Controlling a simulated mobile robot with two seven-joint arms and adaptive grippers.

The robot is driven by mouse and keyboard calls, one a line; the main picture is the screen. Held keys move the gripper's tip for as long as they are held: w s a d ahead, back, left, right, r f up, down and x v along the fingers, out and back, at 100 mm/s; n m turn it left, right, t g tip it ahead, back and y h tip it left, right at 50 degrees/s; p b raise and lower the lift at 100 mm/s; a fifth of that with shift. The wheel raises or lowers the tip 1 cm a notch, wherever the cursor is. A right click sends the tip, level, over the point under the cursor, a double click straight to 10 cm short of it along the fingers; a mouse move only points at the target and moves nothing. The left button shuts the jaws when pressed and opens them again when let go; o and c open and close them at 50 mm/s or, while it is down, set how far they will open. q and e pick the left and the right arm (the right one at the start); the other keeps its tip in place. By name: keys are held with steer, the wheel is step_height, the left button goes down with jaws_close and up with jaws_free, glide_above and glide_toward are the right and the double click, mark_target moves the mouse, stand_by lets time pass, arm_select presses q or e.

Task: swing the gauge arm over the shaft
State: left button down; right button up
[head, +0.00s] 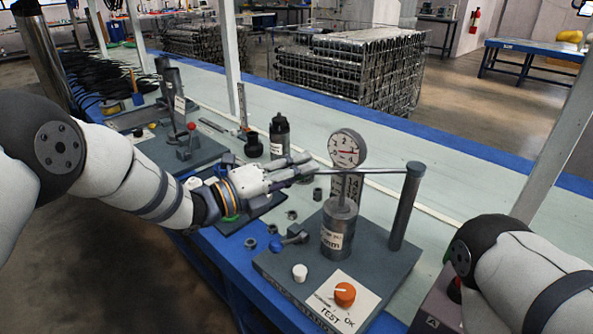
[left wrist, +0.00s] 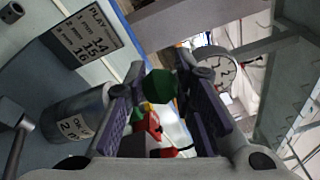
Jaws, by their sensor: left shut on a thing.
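The gauge arm (head: 385,170) is a thin level rod reaching left from a dark post (head: 405,210). It carries a round white dial gauge (head: 345,148), which also shows in the left wrist view (left wrist: 215,69). My left gripper (head: 305,167) is shut at the rod's free end. In the left wrist view a green knob (left wrist: 160,86) sits between its fingers. The shaft (head: 342,188) stands up from a grey labelled cylinder (head: 338,235). The gauge appears above and behind the shaft in the head view; exact alignment cannot be told. My right gripper is out of frame.
The grey base plate (head: 385,268) also bears an orange knob (head: 344,294) and a white button (head: 300,272). A black bottle (head: 280,137) stands behind my left gripper. Small nuts (head: 250,243) lie left of the plate. A printed label plate (left wrist: 85,35) stands near the cylinder.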

arm_select(q)
steer(key=shift+s+d+f, duration=0.2)
steer(key=shift+s+f, duration=0.1)
steer(key=shift+f, duration=0.1)
steer(key=c, duration=1.7)
jaws_free()
steer(key=o, duration=0.4)
steer(key=shift+s+r, duration=0.1)
steer(key=shift+s, duration=0.05)
steer(key=shift+r, duration=0.1)
steer(key=shift+a, duration=0.1)
steer(key=shift+a, duration=0.2)
steer(key=v, duration=1.1)
steer(key=shift+s+a, duration=0.15)
steer(key=shift+a, duration=0.15)
